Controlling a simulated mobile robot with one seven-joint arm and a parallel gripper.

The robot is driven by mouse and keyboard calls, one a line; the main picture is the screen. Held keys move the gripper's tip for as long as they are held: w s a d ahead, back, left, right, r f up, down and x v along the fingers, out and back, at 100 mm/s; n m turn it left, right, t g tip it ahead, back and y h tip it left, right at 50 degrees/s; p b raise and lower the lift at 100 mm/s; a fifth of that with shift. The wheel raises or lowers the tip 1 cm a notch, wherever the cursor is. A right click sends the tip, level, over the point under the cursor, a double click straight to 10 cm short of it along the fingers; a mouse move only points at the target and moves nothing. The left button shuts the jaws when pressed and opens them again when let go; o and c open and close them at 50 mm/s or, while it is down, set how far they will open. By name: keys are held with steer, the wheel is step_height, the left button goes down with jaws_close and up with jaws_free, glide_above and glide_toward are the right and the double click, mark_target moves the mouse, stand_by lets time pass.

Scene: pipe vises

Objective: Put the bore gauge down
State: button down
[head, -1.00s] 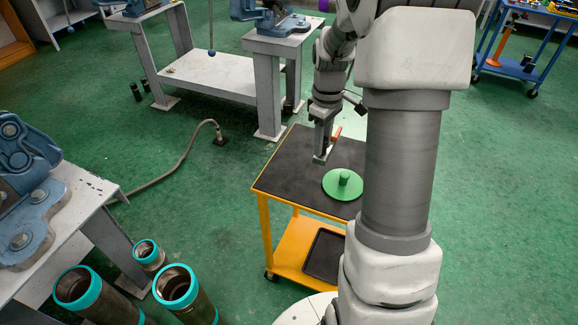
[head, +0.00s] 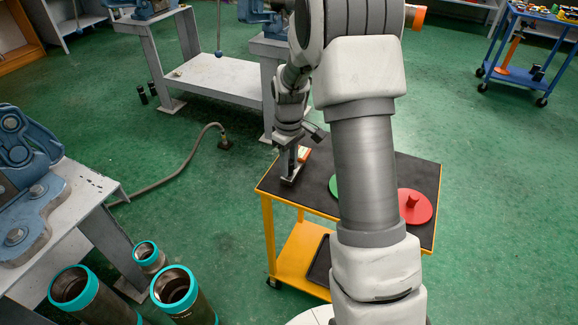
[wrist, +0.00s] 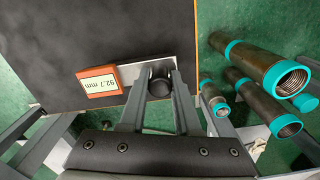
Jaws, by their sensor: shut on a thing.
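The bore gauge (wrist: 98,84) has an orange-framed display reading 92.7 mm, joined to a grey bar and a dark round part. My gripper (wrist: 161,76) is shut on it, with the dark round part between the two fingers. In the head view my gripper (head: 291,176) is low over the left part of the black cart top (head: 320,188), and the gauge's orange part (head: 304,154) shows just behind it. The gauge is over the black surface near its edge. I cannot tell whether it touches the surface.
A green disc (head: 334,187), partly hidden by my arm, and a red disc (head: 414,206) with a knob lie on the yellow-framed cart. Several teal-rimmed pipes (head: 175,288) stand at the lower left. A grey bench with a blue vise (head: 30,190) is at the left.

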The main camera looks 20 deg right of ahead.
steer(key=c, duration=1.1)
jaws_free()
steer(key=shift+f, duration=0.15)
steer(key=o, duration=0.5)
